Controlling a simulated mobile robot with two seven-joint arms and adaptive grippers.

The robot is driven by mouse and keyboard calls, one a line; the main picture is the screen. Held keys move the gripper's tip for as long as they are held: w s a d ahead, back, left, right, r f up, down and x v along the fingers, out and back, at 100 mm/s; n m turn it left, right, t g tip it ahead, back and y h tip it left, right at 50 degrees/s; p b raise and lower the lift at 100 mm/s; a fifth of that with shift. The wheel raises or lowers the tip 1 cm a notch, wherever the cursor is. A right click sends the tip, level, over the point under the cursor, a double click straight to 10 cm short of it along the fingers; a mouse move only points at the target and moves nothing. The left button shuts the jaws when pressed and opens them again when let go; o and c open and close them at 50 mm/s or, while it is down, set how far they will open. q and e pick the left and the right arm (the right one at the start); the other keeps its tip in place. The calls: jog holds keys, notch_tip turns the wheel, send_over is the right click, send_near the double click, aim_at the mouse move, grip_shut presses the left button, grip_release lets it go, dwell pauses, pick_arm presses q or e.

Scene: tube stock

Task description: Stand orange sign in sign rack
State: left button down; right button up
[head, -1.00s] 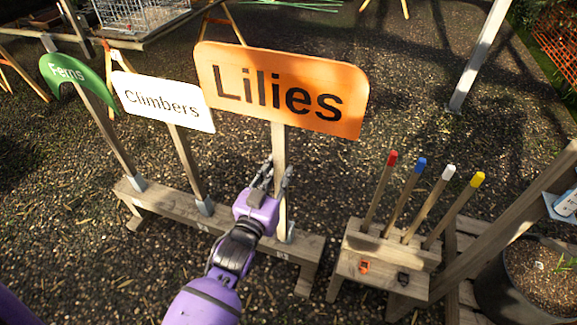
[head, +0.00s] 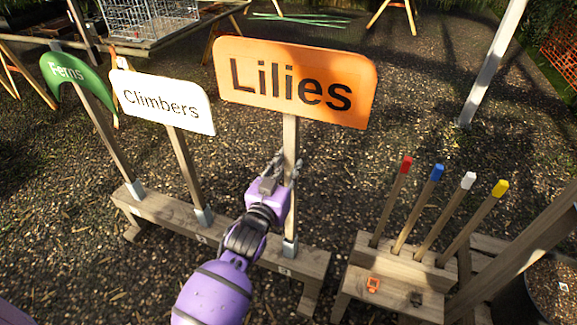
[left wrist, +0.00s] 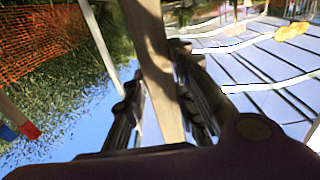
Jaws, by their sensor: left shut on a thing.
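The orange sign (head: 296,82), lettered "Lilies", stands nearly upright on a wooden post. The post's foot is at a grey metal socket (head: 290,248) near the right end of the wooden sign rack (head: 245,245); I cannot tell how deep it sits. My left gripper (head: 283,172) is shut on the post below the board. In the left wrist view the post (left wrist: 158,75) passes between the two dark fingers (left wrist: 165,105). The green "Ferns" sign (head: 68,75) and white "Climbers" sign (head: 163,102) stand in the rack to the left. My right gripper is not visible.
Right of the rack is a small wooden stand (head: 395,280) with several colour-tipped stakes (head: 436,174). A plant pot (head: 545,295) is at the lower right. A table with a wire basket (head: 150,18) is at the back left. Gravel lies open behind the signs.

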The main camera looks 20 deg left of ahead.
pick_arm(q)
jog(key=shift+r, duration=0.1)
dwell(0.4)
jog(key=shift+s+p, duration=0.1)
jog(key=shift+p, duration=0.2)
jog(key=shift+f, duration=0.25)
jog(key=shift+f, duration=0.15)
jog(key=shift+f+b, duration=0.45)
jog(key=shift+f, duration=0.05)
jog(key=shift+f, duration=0.15)
